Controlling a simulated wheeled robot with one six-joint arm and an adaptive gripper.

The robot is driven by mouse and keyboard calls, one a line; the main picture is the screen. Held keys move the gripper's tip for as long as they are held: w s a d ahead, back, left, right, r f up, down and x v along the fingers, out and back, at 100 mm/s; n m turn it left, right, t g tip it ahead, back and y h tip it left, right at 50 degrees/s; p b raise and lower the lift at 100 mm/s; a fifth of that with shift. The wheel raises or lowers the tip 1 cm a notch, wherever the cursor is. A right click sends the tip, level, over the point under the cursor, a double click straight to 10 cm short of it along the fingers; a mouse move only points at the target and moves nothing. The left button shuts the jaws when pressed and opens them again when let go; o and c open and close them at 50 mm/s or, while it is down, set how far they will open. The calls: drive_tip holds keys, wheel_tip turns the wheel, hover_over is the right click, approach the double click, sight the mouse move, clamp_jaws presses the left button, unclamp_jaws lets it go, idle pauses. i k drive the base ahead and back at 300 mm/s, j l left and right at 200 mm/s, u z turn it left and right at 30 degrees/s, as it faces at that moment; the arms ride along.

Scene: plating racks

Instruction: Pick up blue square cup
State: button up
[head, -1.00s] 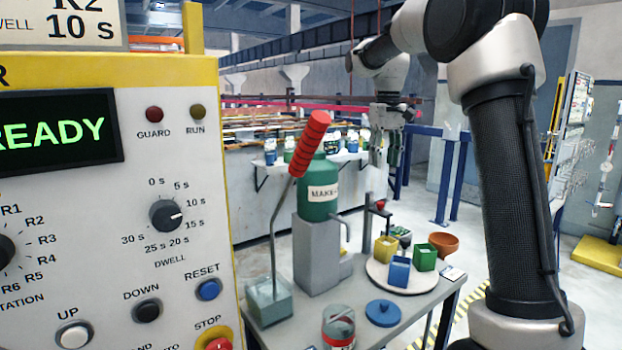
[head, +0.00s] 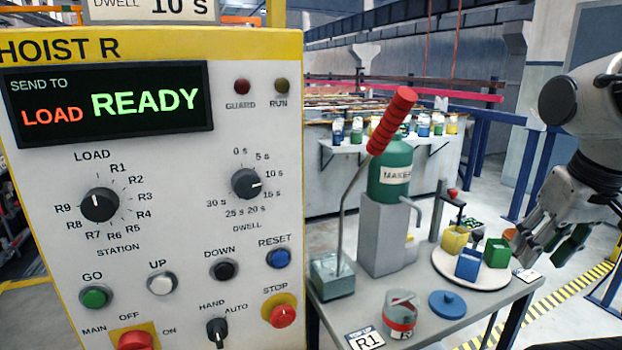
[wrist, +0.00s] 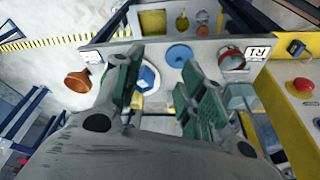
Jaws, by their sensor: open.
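The blue square cup (head: 468,264) stands upright on a round white plate (head: 485,283) on the grey table, with a yellow square cup (head: 454,240) behind it and a green square cup (head: 497,252) to its right. My gripper (head: 545,245) is open and empty, to the right of the green cup in the head view. In the wrist view my gripper (wrist: 160,62) points towards the table, fingers spread. Blue on white, probably the blue cup (wrist: 146,78), shows between them, nearer the left finger. The fingers hide part of the plate.
A blue disc lid (head: 447,304) and a glass jar with a red band (head: 399,313) stand at the table's front. A green bottle (head: 389,178) on a grey block and a red-handled lever (head: 391,120) rise left of the plate. The hoist panel (head: 150,240) fills the left.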

sight(469, 262)
drive_tip(key=z, duration=0.9)
drive_tip(key=i+l+u, duration=0.2)
drive_tip(key=l, duration=0.15)
drive_tip(key=l+u, duration=0.2)
drive_tip(key=l, duration=0.2)
drive_tip(key=i+l+u, duration=0.25)
drive_tip(key=l, duration=0.15)
drive_tip(key=i+l+u, duration=0.15)
drive_tip(key=l+u, duration=0.25)
drive_tip(key=l, duration=0.25)
drive_tip(key=l+u, duration=0.35)
drive_tip(key=l, duration=0.35)
drive_tip(key=l+u, duration=0.4)
drive_tip(key=l, duration=0.35)
drive_tip(key=i+l+u, duration=0.2)
drive_tip(key=l+u, duration=0.3)
drive_tip(key=l, duration=0.3)
drive_tip(key=l+u, duration=0.45)
drive_tip(key=l, duration=0.3)
drive_tip(key=l+u, duration=0.5)
drive_tip(key=l, duration=0.35)
drive_tip(key=i+l+u, duration=0.15)
drive_tip(key=l+u, duration=0.3)
drive_tip(key=l, duration=0.3)
drive_tip(key=l+u, duration=0.45)
drive_tip(key=l, duration=0.35)
